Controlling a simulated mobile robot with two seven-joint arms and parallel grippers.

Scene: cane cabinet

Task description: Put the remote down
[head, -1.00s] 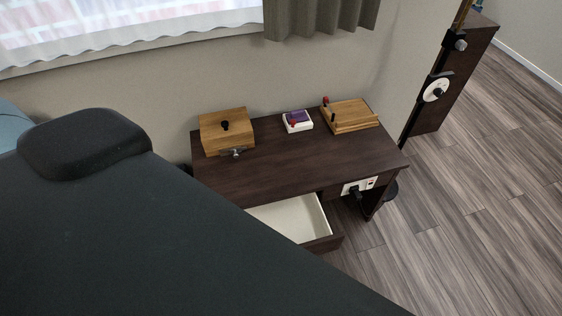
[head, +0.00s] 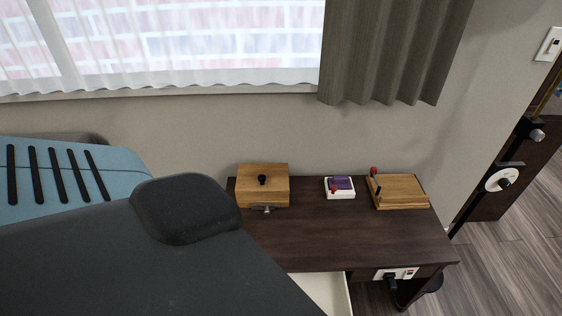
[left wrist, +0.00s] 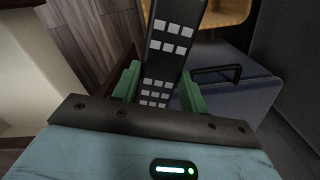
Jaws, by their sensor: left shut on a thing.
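A black remote (left wrist: 172,40) with rows of light grey buttons shows in the left wrist view. My left gripper (left wrist: 160,78) is shut on it, with a green finger on either side of its lower part. The remote's far end runs out of the top of that picture. In the head view neither the remote nor the left gripper can be made out. A dark wooden desk (head: 340,238) stands below the window there. My right gripper is in neither view.
On the desk are a wooden box (head: 263,184) with a black knob, a small white box with a purple top (head: 340,188) and a wooden board (head: 402,192). Desktop in front of them is clear. A pale drawer (head: 325,290) stands open below. Wood-plank floor lies right.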

